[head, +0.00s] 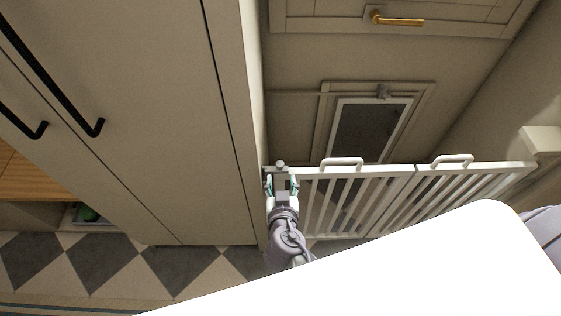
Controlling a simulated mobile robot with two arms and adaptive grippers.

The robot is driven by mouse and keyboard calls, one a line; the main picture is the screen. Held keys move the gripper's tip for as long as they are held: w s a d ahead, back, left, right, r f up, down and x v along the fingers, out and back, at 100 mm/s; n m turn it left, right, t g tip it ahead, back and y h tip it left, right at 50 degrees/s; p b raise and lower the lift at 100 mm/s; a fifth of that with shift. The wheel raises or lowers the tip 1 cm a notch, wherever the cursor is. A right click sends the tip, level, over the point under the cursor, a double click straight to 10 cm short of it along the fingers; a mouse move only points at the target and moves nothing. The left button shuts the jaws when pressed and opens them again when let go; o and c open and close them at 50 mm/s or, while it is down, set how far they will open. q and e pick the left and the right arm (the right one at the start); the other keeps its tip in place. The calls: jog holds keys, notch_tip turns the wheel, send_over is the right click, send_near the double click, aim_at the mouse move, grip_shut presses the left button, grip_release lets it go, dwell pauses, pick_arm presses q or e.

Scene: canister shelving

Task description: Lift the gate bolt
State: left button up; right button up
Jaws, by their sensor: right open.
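A white slatted gate (390,169) stands across the opening in front of a door, with two handle loops on its top rail. The gate bolt (281,166) shows as a small pale knob at the gate's left end, beside the tall cabinet. My right gripper (281,184) is open at that end, its greenish fingertips on either side of the pale post just below the knob. I cannot tell whether the fingers touch it. My left gripper is not in view.
A tall beige cabinet (130,110) with black bar handles fills the left. Behind the gate is a door with a brass handle (397,20) and a framed pet flap (368,130). A checkered floor (95,262) shows at lower left. A white surface of mine covers the bottom right.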

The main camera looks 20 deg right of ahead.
aim_at(280, 165)
jog(key=p+x, duration=0.1)
jog(key=x, duration=0.8)
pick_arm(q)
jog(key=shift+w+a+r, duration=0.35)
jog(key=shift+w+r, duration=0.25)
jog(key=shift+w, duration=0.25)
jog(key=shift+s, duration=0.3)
pick_arm(e)
jog(key=shift+a, duration=0.1)
grip_shut()
